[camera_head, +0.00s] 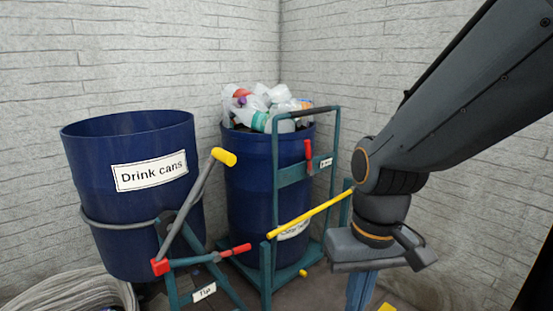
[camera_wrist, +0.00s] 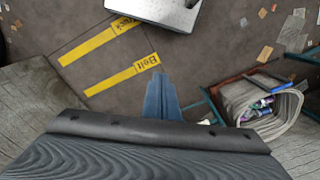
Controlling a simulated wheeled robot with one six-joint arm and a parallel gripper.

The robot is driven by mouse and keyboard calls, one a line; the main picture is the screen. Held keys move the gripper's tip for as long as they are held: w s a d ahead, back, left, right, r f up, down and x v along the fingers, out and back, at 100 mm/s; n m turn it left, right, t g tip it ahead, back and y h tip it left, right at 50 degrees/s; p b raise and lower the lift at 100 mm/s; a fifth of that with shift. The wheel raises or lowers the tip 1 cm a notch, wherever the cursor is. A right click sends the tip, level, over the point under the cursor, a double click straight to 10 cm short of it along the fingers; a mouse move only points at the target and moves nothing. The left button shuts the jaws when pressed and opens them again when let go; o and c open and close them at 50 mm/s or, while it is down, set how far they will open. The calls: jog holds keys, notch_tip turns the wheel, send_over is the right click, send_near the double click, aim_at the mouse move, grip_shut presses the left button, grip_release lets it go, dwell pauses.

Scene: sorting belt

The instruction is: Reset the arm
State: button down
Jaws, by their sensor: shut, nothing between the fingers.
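My gripper (camera_head: 361,288) hangs from the end of my dark grey arm at the right of the head view, pointing down, its lower part cut off by the bottom edge. In the wrist view its blue fingers (camera_wrist: 162,96) are together, with nothing between them. They hang over bare grey floor, near the yellow stripe marked "Belt" (camera_wrist: 122,78).
A tilted blue "Drink cans" bin (camera_head: 128,210) stands in a tipping frame with a yellow-ended lever (camera_head: 222,157). A blue barrel (camera_head: 248,190) full of bottles stands in a teal trolley (camera_head: 275,170) left of my arm. A grey rimmed container (camera_wrist: 285,115) holds items at right.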

jog(key=d+r+m+p, duration=0.1)
jog(key=d+r+p, duration=0.5)
jog(key=p, duration=0.5)
jog(key=shift+s+m+h, duration=0.25)
jog(key=shift+m+h, duration=0.05)
